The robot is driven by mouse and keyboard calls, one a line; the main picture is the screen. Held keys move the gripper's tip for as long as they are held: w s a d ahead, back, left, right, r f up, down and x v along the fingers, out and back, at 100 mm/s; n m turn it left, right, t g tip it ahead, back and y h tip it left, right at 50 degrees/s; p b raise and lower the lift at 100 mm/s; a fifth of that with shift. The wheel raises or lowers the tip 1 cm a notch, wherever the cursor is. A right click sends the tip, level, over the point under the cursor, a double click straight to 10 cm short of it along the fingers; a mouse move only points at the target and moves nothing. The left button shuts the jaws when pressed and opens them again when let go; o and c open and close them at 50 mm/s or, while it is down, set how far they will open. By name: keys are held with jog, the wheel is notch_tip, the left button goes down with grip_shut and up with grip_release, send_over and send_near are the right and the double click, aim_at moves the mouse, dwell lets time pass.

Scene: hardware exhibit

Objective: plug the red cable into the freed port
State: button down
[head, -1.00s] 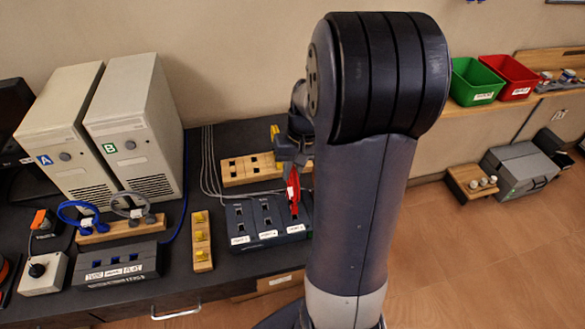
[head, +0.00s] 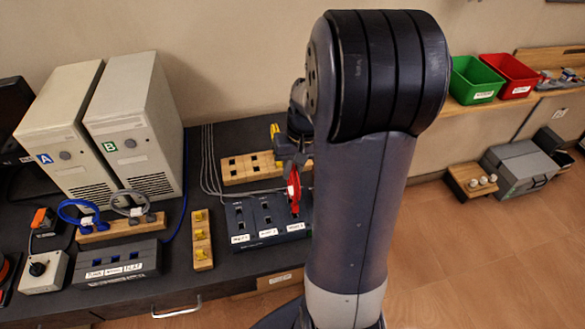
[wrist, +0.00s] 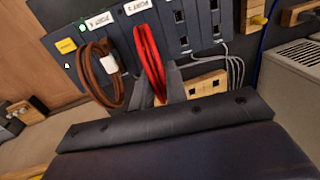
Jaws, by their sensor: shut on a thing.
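My gripper (head: 292,160) is shut on the red cable (head: 294,190), over the right part of the dark port panel (head: 254,233). In the wrist view the looped red cable (wrist: 147,50) runs out from between the fingers of my gripper (wrist: 158,88). The panel (wrist: 199,28) there carries white labels and dark ports; several ports are visible. The red cable lies across one column, so its port is hidden. I cannot tell whether the plug touches or sits in a port.
A coiled brown cable (wrist: 101,70) with a white tag is beside the red one. A wooden block with sockets (head: 238,169) and thin grey cables (head: 208,170) lie behind the panel. A wooden strip with yellow pieces (head: 202,250) stands left of it. Two computer towers (head: 130,120) stand further left.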

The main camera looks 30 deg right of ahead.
jog(key=shift+f+b, duration=0.65)
jog(key=shift+f, duration=0.4)
dwell(2.6)
dwell(0.3)
jog(key=c, duration=0.7)
grip_release()
dwell(0.4)
jog(key=shift+s+d+r+p, duration=0.1)
jog(key=shift+d+r+p, duration=0.1)
jog(key=shift+r+p, duration=0.95)
jog(key=shift+s+d+r+p, duration=0.15)
jog(key=shift+r+p, duration=0.75)
jog(key=shift+r, duration=0.45)
jog(key=shift+w+d+r+p, duration=0.1)
jog(key=shift+d+r+p, duration=0.1)
jog(key=shift+r+p, duration=0.95)
jog(key=shift+r, duration=0.1)
jog(key=f+b, duration=0.4)
jog(key=f, duration=0.1)
jog(key=a+f+b, duration=0.1)
jog(key=f+b, duration=0.1)
jog(key=shift+f, duration=0.25)
